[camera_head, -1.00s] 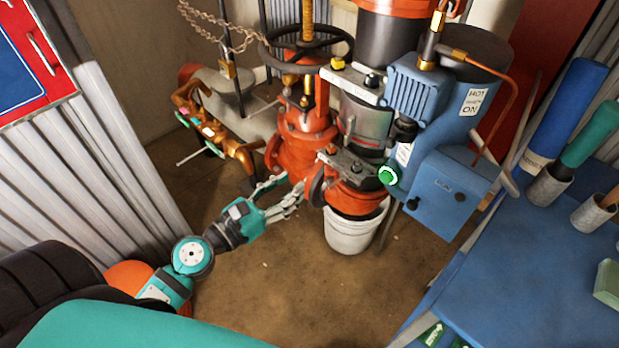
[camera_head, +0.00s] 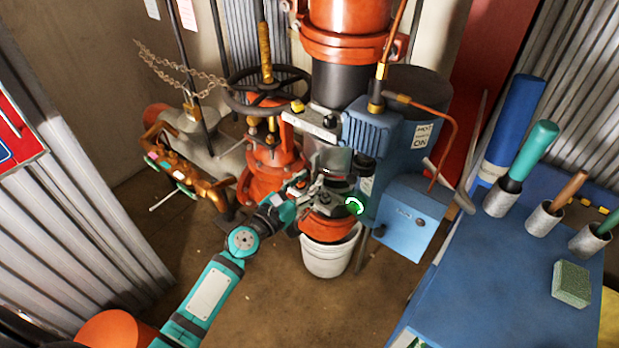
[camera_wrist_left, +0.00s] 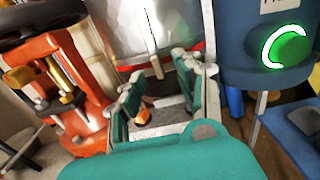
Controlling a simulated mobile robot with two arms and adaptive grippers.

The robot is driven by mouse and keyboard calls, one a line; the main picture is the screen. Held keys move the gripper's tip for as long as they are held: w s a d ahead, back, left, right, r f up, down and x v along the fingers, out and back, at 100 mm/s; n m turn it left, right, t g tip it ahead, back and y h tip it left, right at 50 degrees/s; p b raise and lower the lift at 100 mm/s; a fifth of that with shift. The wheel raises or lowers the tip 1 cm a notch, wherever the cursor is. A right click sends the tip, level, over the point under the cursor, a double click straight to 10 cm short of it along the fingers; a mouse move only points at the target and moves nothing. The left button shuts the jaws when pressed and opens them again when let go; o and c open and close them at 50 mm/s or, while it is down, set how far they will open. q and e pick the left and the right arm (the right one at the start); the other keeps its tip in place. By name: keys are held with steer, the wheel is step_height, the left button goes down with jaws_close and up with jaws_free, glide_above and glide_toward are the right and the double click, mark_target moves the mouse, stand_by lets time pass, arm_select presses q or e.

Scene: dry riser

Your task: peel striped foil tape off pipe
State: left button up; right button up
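The pipe's silver foil-wrapped section (camera_head: 326,158) stands between the upper clamp and the orange flange in the head view. In the left wrist view the foil (camera_wrist_left: 180,30) is straight ahead, with a pale narrow strip standing out on its front and a red band near its lower edge. My left gripper (camera_head: 308,188) is at the lower clamp, just below and in front of the foil. In the left wrist view its two fingers (camera_wrist_left: 160,82) are apart with nothing clearly between them. Contact with the foil cannot be told. My right gripper is not in view.
A blue pump unit with a green-lit button (camera_head: 354,205) stands close right of the pipe. An orange valve (camera_head: 268,170) with a black handwheel is on the left. A white bucket (camera_head: 328,260) sits below. A blue bench (camera_head: 490,285) with tools stands at right.

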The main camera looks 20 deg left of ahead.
arm_select(q)
steer(key=shift+w+d, duration=0.15)
steer(key=shift+w, duration=0.25)
jaws_close()
stand_by(0.4)
steer(key=shift+s+f, duration=0.1)
steer(key=shift+s, duration=0.1)
steer(key=b+v, duration=0.1)
steer(key=v, duration=0.7)
steer(key=shift+s, duration=0.3)
stand_by(0.4)
steer(key=shift+s, duration=0.1)
stand_by(0.4)
